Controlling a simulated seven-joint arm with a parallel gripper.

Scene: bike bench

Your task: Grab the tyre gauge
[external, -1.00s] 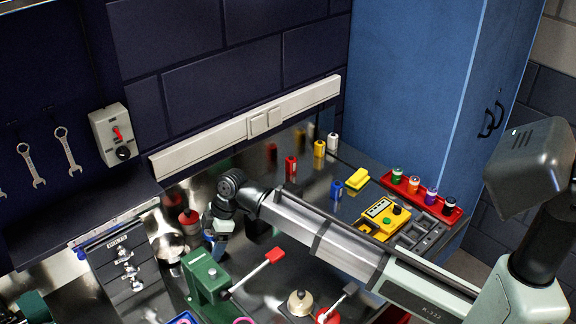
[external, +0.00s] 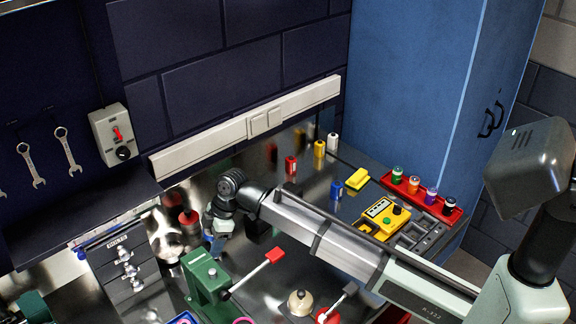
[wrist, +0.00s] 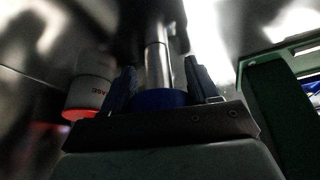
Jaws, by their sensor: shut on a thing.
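A grease can (wrist: 91,88) stands close left of my fingers in the wrist view. The green tool (external: 207,277) with a red-ended lever stands close to the right. A drawer unit (external: 125,262) is to the left. A red tray (external: 425,194) of small bottles is far right.

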